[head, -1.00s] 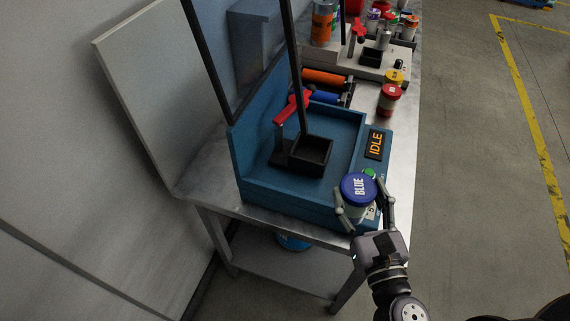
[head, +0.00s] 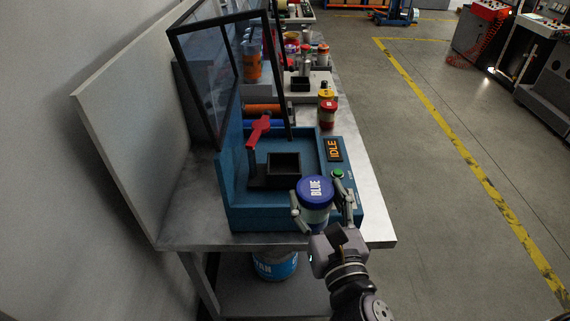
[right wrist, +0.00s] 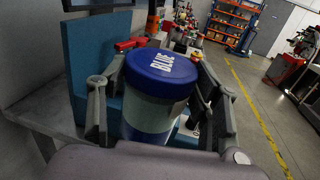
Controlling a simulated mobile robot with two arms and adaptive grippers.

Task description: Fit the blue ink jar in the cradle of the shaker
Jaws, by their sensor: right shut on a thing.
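The blue ink jar (head: 315,198) has a blue lid marked BLUE. My right gripper (head: 326,210) is shut on it, a finger on each side, and holds it upright at the near right corner of the shaker. The jar also shows in the right wrist view (right wrist: 155,95), between the fingers of my right gripper (right wrist: 158,105). The shaker (head: 270,216) is a blue box with a display reading IDLE. Its black square cradle (head: 284,166) is empty and lies beyond and left of the jar. A red clamp handle (head: 258,131) stands raised beside the cradle. My left gripper is not in view.
A dark framed clear guard (head: 215,85) stands raised over the shaker's left side. Jars with red and yellow lids (head: 327,113) stand behind on the metal table (head: 370,215). A blue-labelled can (head: 275,266) sits on the lower shelf.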

